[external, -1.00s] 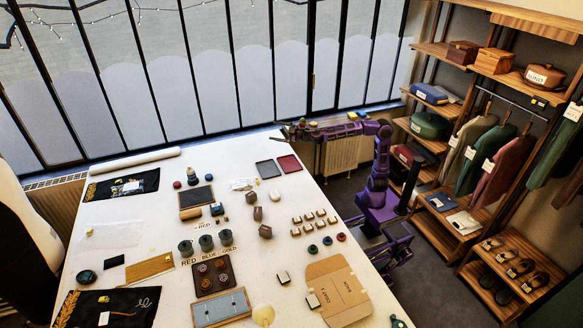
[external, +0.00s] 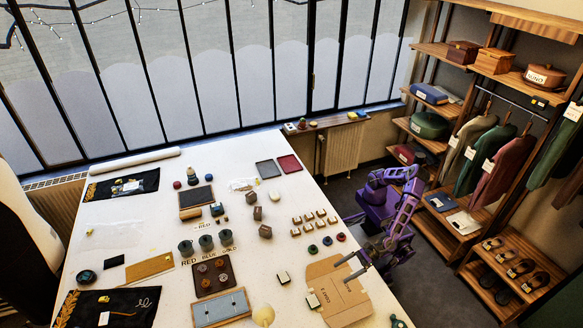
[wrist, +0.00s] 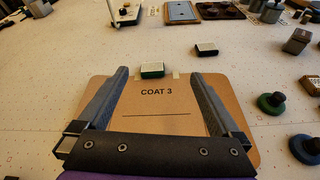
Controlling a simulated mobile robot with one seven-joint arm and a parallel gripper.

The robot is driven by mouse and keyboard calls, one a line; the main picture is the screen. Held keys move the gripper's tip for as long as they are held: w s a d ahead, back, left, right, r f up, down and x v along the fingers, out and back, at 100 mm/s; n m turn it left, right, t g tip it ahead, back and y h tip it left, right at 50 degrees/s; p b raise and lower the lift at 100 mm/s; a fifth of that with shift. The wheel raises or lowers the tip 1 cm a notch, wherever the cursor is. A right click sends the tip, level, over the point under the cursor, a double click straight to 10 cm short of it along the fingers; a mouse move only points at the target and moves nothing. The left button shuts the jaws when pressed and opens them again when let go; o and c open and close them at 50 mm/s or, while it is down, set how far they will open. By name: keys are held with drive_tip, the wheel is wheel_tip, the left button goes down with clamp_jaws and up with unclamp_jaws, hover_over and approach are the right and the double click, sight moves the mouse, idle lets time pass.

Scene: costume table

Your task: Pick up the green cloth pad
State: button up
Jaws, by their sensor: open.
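A small block-shaped pad with a pale top and green side (wrist: 152,71) lies at the far edge of the cardboard sheet (wrist: 155,115) marked COAT 3. I take it as the green cloth pad; in the external view it is the small pad (external: 313,300) at the sheet's left edge. My gripper (external: 342,271) is open and empty above the sheet, to the right of the pad. In the wrist view my gripper's fingers (wrist: 156,76) spread either side of the COAT 3 print, with the pad ahead between the tips, not held.
A similar dark-sided pad (wrist: 206,50) lies farther off to the right. Round knobbed pieces, one green (wrist: 271,103), lie right of the sheet. A framed blue-grey tray (external: 221,308) is left of the pads. White table surface is free around the pads.

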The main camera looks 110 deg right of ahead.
drive_tip(key=n, duration=0.2)
approach(316, 300)
drive_tip(key=x, duration=0.3)
drive_tip(key=shift+w+d+r, duration=0.15)
drive_tip(key=shift+w+d, duration=0.1)
drive_tip(key=shift+a+f+p+x, duration=0.1)
drive_tip(key=shift+p+x, duration=0.1)
drive_tip(key=shift+x, duration=1.2)
drive_tip(key=shift+a+f+p+x, duration=0.1)
drive_tip(key=shift+p+x, duration=0.05)
drive_tip(key=shift+x, duration=1.3)
drive_tip(key=shift+s, duration=0.15)
drive_tip(key=c, duration=1.2)
